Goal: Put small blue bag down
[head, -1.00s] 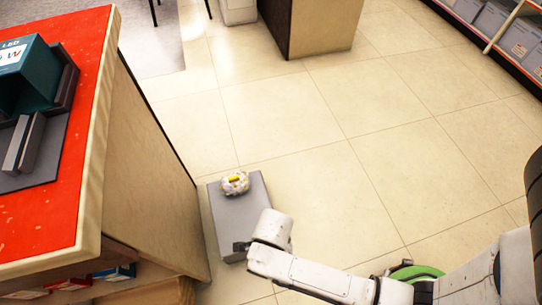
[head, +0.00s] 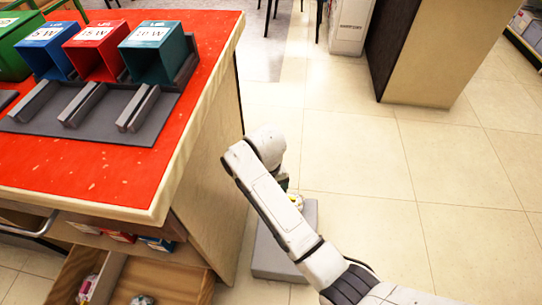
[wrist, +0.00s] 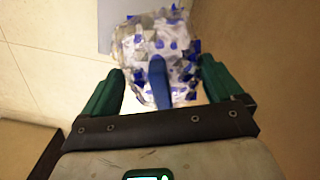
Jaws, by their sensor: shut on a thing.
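The small blue bag (wrist: 150,38) is a crinkled white bag with blue patches and a blue strip, seen at the top of the wrist view. My gripper (wrist: 161,68) has its two dark green fingers on either side of the bag and is shut on it.
The red counter top (head: 120,190) bears several coloured bins. A wooden drawer (head: 165,280) is open below. Tiled floor is clear at right.

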